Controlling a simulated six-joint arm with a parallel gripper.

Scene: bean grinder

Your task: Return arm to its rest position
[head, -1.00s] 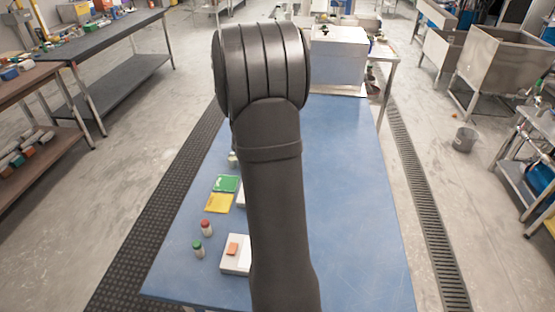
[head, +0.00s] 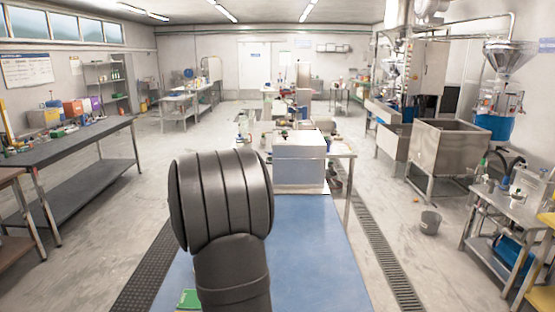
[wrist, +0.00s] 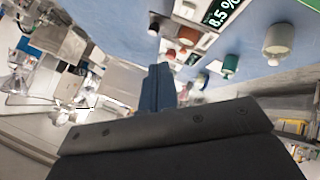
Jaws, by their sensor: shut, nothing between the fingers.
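My gripper (wrist: 160,72) shows in the wrist view with its two fingers together and nothing held. In that view it is apart from the small jars beyond it. A jar with a green lid (wrist: 230,65) and a white-capped jar (wrist: 277,42) stand on the blue table, right of the fingertips. A dark display reading 8.5 % (wrist: 222,10) is near the top edge. In the head view, my arm is raised over the left part of the blue table (head: 310,245), and my gripper is out of sight there.
A green tray (head: 189,299) shows at the bottom edge, partly hidden by my arm. A large metal box (head: 300,165) stands at the table's far end. The table's right side is clear.

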